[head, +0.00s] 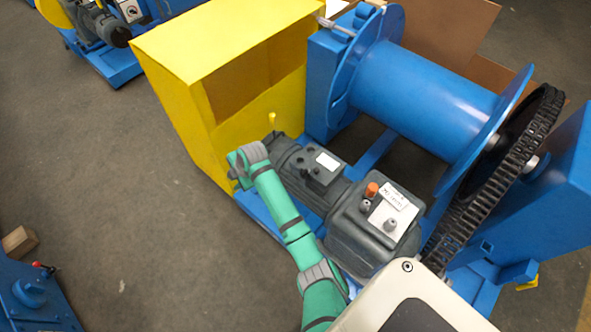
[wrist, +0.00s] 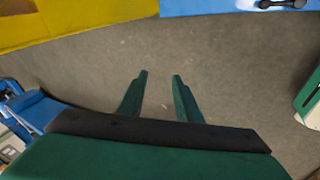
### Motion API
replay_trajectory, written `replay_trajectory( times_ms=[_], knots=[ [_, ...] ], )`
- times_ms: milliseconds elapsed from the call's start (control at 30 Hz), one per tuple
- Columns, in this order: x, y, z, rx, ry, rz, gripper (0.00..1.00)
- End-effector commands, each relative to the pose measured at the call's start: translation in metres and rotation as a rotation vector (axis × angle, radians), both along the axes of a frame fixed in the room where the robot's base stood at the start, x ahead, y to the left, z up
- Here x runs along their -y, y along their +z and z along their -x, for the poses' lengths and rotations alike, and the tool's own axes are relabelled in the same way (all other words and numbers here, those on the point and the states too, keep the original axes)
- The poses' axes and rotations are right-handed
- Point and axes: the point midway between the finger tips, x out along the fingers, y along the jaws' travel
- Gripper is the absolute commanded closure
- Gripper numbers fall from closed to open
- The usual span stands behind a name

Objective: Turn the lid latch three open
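My gripper (wrist: 160,75) shows in the wrist view with its two green fingers apart and nothing between them, above bare floor. In the head view my green arm reaches up beside the motor, and its far end is by the yellow housing (head: 190,60); the fingers cannot be made out there. The housing also shows at the wrist view's top left (wrist: 70,18).
A grey motor (head: 310,172) and gearbox (head: 375,230) with an orange knob sit on the blue frame. Behind them are a blue drum (head: 425,95) and a large black chain (head: 490,190). A blue machine (head: 30,295) stands at lower left. The floor (head: 110,180) between is clear.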

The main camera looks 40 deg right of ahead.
Motion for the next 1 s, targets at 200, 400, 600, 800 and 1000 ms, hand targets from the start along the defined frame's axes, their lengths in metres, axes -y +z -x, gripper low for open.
replay_trajectory(
  times_ms=[200,400,600,800,1000],
  knots=[
    [0.135,0.028,0.054,-0.21,0.134,0.144,0.69],
    [0.21,0.053,0.105,-0.357,0.206,0.194,0.69],
    [0.233,0.061,0.125,-0.411,0.233,0.202,0.69],
    [0.233,0.039,0.126,-0.415,0.234,0.2,0.69],
    [0.233,0.003,0.125,-0.413,0.233,0.201,0.69]
  ],
)
